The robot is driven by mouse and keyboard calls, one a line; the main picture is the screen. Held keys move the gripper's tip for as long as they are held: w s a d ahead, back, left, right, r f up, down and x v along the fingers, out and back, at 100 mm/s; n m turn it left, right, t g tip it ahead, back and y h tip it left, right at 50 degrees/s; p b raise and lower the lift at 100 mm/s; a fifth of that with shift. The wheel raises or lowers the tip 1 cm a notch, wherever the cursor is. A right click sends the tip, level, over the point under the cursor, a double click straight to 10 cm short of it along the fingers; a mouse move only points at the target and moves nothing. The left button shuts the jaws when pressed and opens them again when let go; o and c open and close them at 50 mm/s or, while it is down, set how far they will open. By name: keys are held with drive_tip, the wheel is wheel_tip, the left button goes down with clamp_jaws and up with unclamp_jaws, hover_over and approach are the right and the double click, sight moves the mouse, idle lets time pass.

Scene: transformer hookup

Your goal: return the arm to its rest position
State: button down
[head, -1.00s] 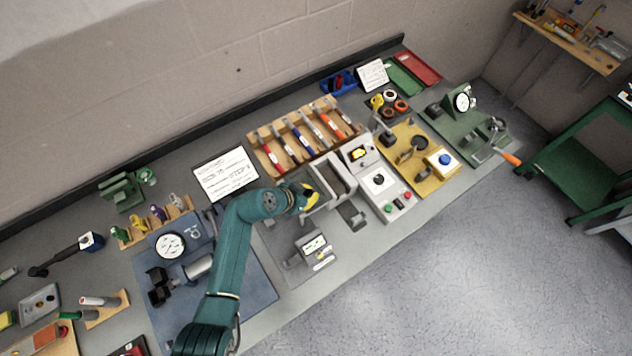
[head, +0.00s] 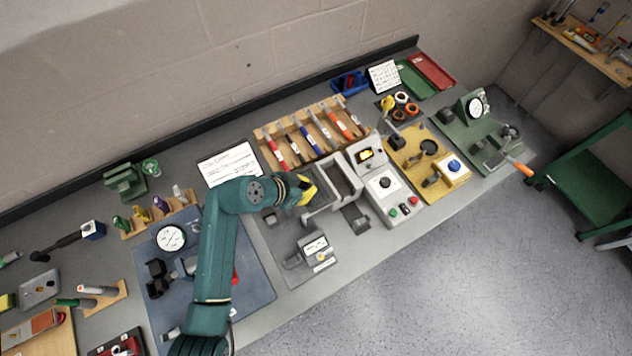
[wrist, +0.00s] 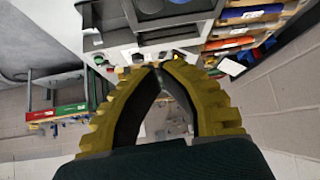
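My gripper (head: 312,190), with yellow fingers, is above the bench beside a grey open-topped fixture (head: 333,188). In the wrist view its two fingers (wrist: 157,67) converge and their tips appear to meet, with nothing seen between them. My teal arm reaches up over the blue mat (head: 258,288) and bends right at the elbow. It is clear of the bench surface and hides part of the mat.
A rack of coloured-handled tools (head: 310,135) stands behind the gripper. A control box (head: 385,188) with buttons and a yellow plate (head: 412,155) are to the right. A white sheet (head: 230,165) lies left of the rack. Floor is open in front.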

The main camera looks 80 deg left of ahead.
drive_tip(key=shift+s+d+r, duration=0.1)
drive_tip(key=shift+s+r, duration=0.1)
drive_tip(key=shift+r, duration=0.05)
